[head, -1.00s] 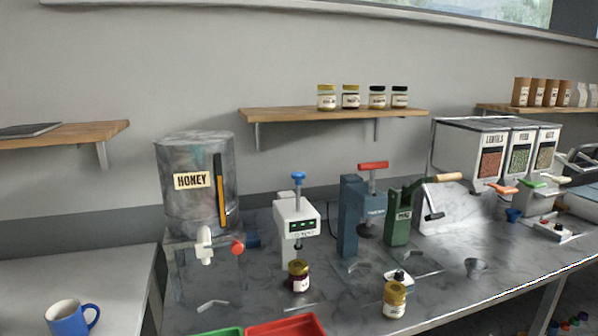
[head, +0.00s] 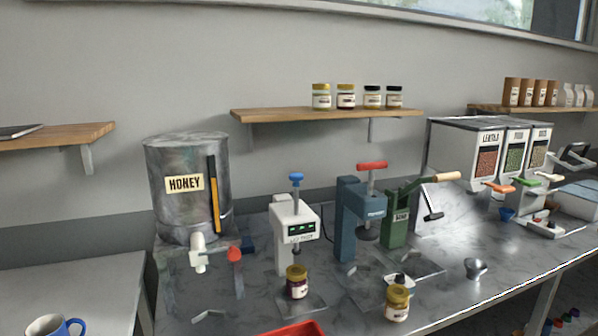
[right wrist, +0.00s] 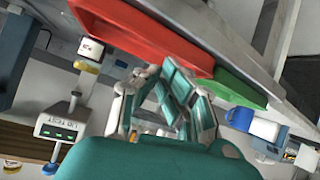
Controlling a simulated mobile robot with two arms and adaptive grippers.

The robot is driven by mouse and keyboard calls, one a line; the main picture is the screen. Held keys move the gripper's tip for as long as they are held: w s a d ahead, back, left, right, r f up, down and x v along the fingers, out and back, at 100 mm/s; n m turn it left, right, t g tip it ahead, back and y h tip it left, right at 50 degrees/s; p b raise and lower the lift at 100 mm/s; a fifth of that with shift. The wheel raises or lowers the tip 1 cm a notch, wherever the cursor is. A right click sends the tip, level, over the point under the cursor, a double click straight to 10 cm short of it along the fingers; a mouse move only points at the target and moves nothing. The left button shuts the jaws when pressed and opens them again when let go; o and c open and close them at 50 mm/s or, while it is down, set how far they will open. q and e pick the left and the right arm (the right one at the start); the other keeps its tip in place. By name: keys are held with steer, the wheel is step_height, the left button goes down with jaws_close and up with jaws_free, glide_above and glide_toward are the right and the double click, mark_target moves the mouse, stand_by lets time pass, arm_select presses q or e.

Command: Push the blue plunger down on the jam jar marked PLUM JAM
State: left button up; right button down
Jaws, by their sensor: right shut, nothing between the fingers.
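A white lid tester (head: 296,225) with a green-lit display stands on the marble counter. Its blue plunger (head: 296,180) sticks up on top, on a rod that shows above the housing. A dark purple jar (head: 297,284) with a gold lid stands upright at its foot; its label is too small to read. In the right wrist view the tester (right wrist: 62,126) appears tilted at the left, with the jar (right wrist: 90,50) and the plunger (right wrist: 50,168). My right gripper (right wrist: 186,98) is shut and empty, apart from them. Neither gripper shows in the head view.
A second gold-lidded jar (head: 396,301) stands to the right. A blue press (head: 352,215) and a green press (head: 397,222) stand beside the tester, a honey tank (head: 185,215) to its left. A red tray (head: 292,330) lies in front; a green tray (right wrist: 238,88) is near my right gripper.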

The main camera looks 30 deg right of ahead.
steer(key=w+d+r+m+t+h, duration=0.1)
steer(key=w+d+r+t, duration=0.2)
steer(key=r, duration=0.8)
steer(key=w+d+r+m+t+h, duration=0.1)
steer(key=d+r, duration=0.4)
steer(key=r, duration=0.6)
steer(key=w+d+r+m+t+h, duration=0.1)
steer(key=w+d+r+t, duration=0.3)
steer(key=r, duration=0.7)
steer(key=shift+w+d+t+h, duration=0.4)
steer(key=shift+w+t+h, duration=0.3)
steer(key=shift+t, duration=0.4)
steer(key=shift+r, duration=0.1)
steer(key=p+x, duration=0.4)
steer(key=x, duration=0.6)
step_height(320, 180, down, 4)
steer(key=shift+f, duration=0.15)
